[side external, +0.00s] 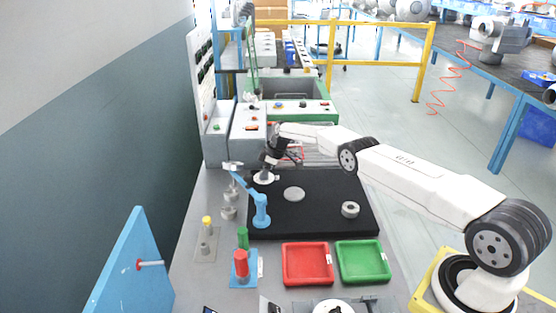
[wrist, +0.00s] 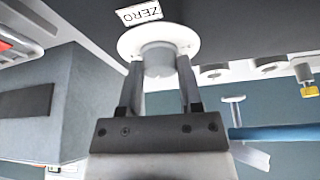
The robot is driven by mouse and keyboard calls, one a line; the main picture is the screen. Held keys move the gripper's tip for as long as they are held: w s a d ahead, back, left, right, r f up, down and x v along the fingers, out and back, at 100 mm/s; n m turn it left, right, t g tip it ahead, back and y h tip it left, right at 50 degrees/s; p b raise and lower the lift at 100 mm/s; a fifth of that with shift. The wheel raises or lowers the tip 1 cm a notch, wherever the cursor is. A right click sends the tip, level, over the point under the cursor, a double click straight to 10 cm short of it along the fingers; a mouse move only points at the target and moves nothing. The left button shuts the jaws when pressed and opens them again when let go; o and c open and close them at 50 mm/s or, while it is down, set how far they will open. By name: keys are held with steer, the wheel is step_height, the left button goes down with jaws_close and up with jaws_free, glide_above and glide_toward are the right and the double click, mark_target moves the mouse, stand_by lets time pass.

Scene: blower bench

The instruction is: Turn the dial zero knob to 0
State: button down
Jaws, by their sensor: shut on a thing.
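The dial zero knob (wrist: 158,58) is a short grey cylinder on a round white dial plate (wrist: 130,41), beside a white label reading ZERO (wrist: 139,13). My gripper (wrist: 159,67) has one finger on each side of the knob and is shut on it. The knob's pointer and scale marks cannot be made out. In the side external view the white dial plate (side external: 263,179) lies at the back left of the black mat (side external: 320,218), and my gripper (side external: 266,168) comes down over it, hiding the knob.
A light grey disc (side external: 294,194) and a metal ring (side external: 350,209) are on the mat. A red tray (side external: 307,264) and a green tray (side external: 362,261) lie in front. Grey cylinders (side external: 229,212) stand at left.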

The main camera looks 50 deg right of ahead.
steer(key=shift+c, duration=1.3)
jaws_free()
steer(key=shift+r, duration=0.1)
steer(key=v, duration=0.7)
steer(key=shift+r, duration=0.3)
steer(key=shift+s+d, duration=0.1)
steer(key=shift+d, duration=0.05)
